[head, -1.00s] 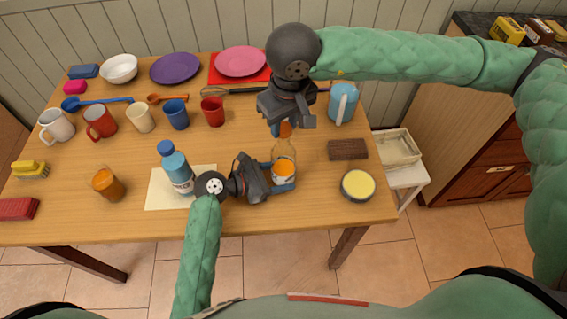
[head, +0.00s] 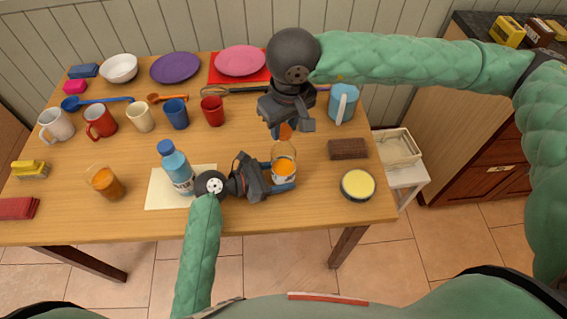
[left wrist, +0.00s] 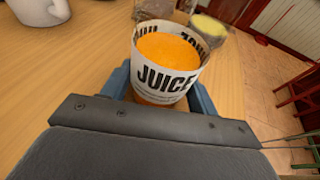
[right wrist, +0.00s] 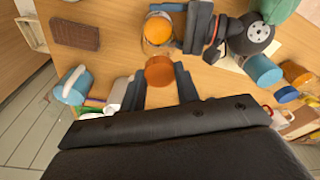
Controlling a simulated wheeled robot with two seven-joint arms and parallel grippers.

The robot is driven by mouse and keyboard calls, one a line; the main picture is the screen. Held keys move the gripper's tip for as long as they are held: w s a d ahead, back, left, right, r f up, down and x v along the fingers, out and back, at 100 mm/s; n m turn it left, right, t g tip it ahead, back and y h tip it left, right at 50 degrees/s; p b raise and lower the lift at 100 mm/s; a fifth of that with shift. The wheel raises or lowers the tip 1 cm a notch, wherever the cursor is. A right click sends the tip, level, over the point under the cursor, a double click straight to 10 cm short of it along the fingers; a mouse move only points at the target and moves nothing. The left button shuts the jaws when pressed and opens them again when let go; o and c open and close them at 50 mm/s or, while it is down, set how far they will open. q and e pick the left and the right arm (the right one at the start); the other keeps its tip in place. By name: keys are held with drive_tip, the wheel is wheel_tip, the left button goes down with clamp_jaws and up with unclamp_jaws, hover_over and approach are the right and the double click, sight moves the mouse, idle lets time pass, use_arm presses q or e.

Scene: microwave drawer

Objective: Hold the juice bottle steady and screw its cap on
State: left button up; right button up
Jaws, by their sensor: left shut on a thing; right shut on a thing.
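The juice bottle (head: 284,168) stands at the table's front right, with orange juice inside and a white label reading JUICE (left wrist: 165,78). My left gripper (head: 281,178) is shut around the bottle's body from the left; its blue fingers flank the bottle in the left wrist view. My right gripper (head: 285,126) is above the bottle, shut on the orange cap (right wrist: 159,71). The cap also shows under the right gripper in the head view (head: 285,132). The bottle's clear upper part is hard to make out, so I cannot tell whether the cap touches its neck.
A blue-capped bottle (head: 176,168) stands just left of my left gripper. A brown block (head: 348,149), a round yellow-topped tin (head: 357,185) and a blue pitcher (head: 342,103) are to the right. A glass of juice (head: 105,183) and several mugs are at the left.

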drive_tip(key=shift+f, duration=1.1)
idle(3.6)
use_arm(q)
drive_tip(key=shift+o, duration=0.8)
drive_tip(key=c, duration=0.7)
drive_tip(key=shift+c, duration=0.5)
use_arm(e)
drive_tip(key=o, duration=1)
